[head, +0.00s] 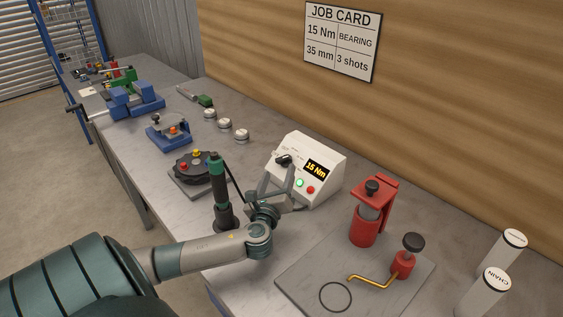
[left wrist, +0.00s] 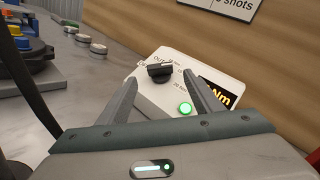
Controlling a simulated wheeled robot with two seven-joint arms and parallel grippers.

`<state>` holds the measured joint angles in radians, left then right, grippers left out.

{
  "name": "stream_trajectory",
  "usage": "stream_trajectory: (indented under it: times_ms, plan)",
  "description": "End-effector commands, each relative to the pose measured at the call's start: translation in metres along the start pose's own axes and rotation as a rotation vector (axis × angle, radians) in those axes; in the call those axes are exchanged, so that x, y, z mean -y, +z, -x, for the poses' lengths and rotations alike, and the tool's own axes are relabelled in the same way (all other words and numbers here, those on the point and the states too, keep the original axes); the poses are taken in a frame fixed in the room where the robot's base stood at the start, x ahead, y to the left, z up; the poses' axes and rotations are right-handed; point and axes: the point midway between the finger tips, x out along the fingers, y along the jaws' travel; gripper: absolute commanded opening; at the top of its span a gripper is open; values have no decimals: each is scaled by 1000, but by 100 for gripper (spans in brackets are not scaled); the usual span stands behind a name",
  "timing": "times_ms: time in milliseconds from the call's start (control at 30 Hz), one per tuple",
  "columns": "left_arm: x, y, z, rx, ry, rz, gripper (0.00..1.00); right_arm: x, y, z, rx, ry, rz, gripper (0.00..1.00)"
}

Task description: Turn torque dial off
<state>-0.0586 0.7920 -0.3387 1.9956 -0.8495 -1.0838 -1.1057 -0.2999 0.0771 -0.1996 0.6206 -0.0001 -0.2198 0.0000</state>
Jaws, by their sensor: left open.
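The torque dial is a black knob (head: 283,160) on the sloped face of a white control box (head: 325,165). The box display reads 15 Nm, and a green light (head: 299,183) glows beside a red button (head: 310,190). My left gripper (head: 277,177) is open and empty in front of the box. In the left wrist view the dial (left wrist: 159,71) appears between the two fingertips (left wrist: 161,78), beyond them and apparently untouched. The dial's printed marks are partly readable there, but its exact setting is unclear. My right gripper is not in view.
Round metal pieces (head: 225,123) and blue fixtures (head: 168,133) lie farther left along the bench.

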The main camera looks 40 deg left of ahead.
Motion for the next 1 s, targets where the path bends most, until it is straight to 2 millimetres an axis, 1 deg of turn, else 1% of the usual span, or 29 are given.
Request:
stream_trajectory:
  times_ms: [33,100,200,333,500,800,867,900,967,1000]
  plan:
    - [1,3,-10,3,1,-1,59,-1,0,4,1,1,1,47]
    - [2,3,-22,3,0,0,59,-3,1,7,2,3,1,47]
    - [1,2,-36,2,1,0,59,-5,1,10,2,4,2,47]
    - [1,1,-49,1,1,1,59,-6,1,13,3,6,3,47]
    - [0,0,-56,0,0,0,59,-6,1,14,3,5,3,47]
    - [0,0,-57,0,0,1,59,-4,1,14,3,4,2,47]
    - [0,0,-57,0,0,1,45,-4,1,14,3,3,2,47]
    - [0,0,-57,0,0,1,35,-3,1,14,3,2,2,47]
    - [0,0,-57,0,0,1,21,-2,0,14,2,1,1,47]
    - [0,0,-57,0,0,1,18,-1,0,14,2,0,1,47]
